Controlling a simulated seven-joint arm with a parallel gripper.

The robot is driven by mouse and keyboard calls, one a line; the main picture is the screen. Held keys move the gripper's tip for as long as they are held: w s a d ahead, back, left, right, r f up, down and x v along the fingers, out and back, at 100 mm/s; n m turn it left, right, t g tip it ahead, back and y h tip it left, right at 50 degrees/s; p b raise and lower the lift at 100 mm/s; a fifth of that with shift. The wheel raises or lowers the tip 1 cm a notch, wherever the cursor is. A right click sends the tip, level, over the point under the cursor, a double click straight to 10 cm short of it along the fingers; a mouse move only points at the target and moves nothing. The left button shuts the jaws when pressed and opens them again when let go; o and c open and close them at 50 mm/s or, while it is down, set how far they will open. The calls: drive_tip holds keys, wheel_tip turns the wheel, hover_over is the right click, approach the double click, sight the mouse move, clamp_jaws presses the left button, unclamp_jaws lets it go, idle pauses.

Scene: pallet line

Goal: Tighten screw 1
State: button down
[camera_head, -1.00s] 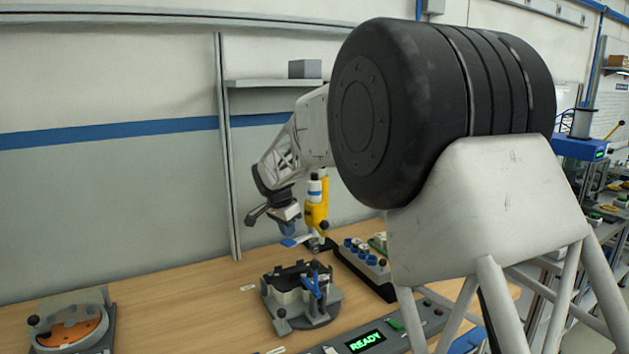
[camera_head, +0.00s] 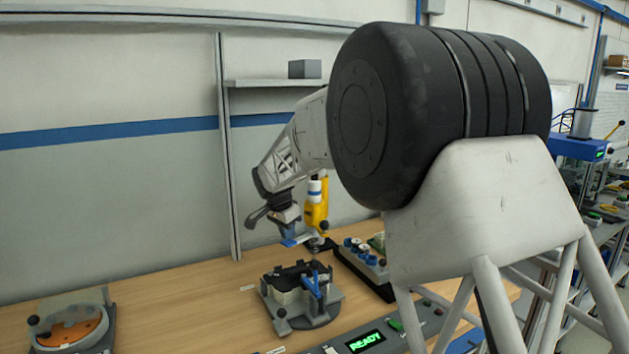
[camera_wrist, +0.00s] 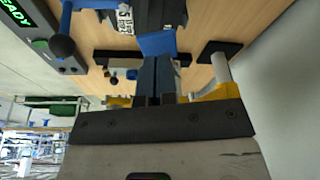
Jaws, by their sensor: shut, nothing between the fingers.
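My gripper (camera_head: 296,241) hangs over the back of the bench, beside the yellow screwdriver (camera_head: 316,212). Its blue fingers are shut and empty; they also show in the wrist view (camera_wrist: 156,45). The screwdriver stands upright in a dark stand and looks apart from my fingers, though the gap is hard to judge. Yellow parts (camera_wrist: 205,94) show on both sides behind my gripper in the wrist view. The grey fixture (camera_head: 322,312) stands in front of my gripper, holding a dark-topped part (camera_head: 288,277) under a blue clamp (camera_head: 312,284). Screw 1 cannot be made out.
A tray with blue-rimmed cups (camera_head: 362,250) stands right of the fixture. A control panel (camera_head: 402,328) reading READY is at the front. A round fixture with an orange disc (camera_head: 72,333) is at the left. Bare bench lies between the two fixtures.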

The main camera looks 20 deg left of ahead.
sight(288, 242)
drive_tip(key=shift+s+x, duration=0.15)
drive_tip(key=shift+x, duration=0.7)
drive_tip(key=shift+s+x, duration=0.2)
drive_tip(key=shift+x, duration=0.6)
drive_tip(key=shift+a+f, duration=0.2)
drive_tip(key=shift+f, duration=1.2)
idle(2.3)
drive_tip(key=shift+r, duration=0.2)
idle(0.5)
drive_tip(key=shift+w+d+r+v, duration=0.1)
drive_tip(key=shift+w+d+v, duration=0.15)
drive_tip(key=shift+v, duration=1.2)
drive_tip(key=shift+w+d+r+v, duration=0.1)
drive_tip(key=shift+w+v, duration=0.25)
drive_tip(key=shift+v, duration=1.15)
drive_tip(key=shift+w+d+r+v, duration=0.1)
drive_tip(key=shift+w+d+v, duration=0.15)
drive_tip(key=shift+v, duration=1.2)
